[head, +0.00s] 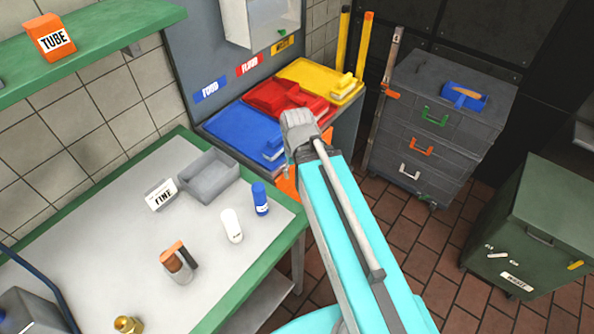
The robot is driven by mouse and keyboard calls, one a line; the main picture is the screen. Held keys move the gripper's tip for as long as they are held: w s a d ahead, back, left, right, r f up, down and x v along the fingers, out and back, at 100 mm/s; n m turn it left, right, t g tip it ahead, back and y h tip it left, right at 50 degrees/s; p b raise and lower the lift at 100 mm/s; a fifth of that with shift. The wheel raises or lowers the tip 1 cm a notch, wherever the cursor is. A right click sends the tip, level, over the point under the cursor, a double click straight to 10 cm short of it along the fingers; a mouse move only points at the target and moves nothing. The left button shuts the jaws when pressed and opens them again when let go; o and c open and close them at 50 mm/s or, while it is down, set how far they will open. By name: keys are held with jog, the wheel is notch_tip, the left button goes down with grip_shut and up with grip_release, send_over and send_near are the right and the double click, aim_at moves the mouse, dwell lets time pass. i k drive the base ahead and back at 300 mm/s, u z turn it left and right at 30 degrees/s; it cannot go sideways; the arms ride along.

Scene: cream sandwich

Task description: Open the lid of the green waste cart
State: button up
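The green waste cart (520,262) stands on the tiled floor at the right in the head view. Its lid (555,205) lies flat and closed on top, with a handle (540,238) on the near side below the lid's edge. The cart's right part is cut off by the picture's edge. My cyan arm reaches up through the middle, well left of the cart. Its grey end (300,130) shows in front of the coloured trays. I cannot make out any fingertips, so the gripper's opening and contents are unclear.
A green-edged table (100,235) with bottles and a grey bin (208,178) is at left. Red floor tiles (400,225) between my arm and the cart are clear.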

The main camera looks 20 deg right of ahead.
aim_at(554, 203)
jog(key=z, duration=2.6)
